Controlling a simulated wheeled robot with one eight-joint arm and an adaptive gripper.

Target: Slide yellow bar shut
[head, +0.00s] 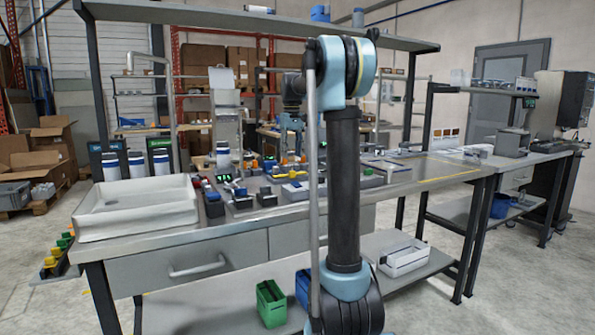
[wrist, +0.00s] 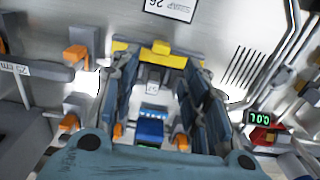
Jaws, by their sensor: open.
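The yellow bar (wrist: 180,61) lies crosswise in the upper middle of the wrist view, with a small raised yellow block at its centre. It sits at the far end of a grey unit with a white label and a blue part. My gripper (wrist: 162,78) is open, with one dark blue finger on each side of this unit. The fingertips reach close to the two ends of the bar; I cannot tell whether they touch it. In the head view my arm partly hides the work area, and I cannot single out the bar there.
Orange-handled fittings (wrist: 77,56) stand left of my gripper in the wrist view. A green display (wrist: 259,117) and a red part are at the right. In the head view a white tray (head: 135,222) occupies the bench's left end. The bench's right part is clearer.

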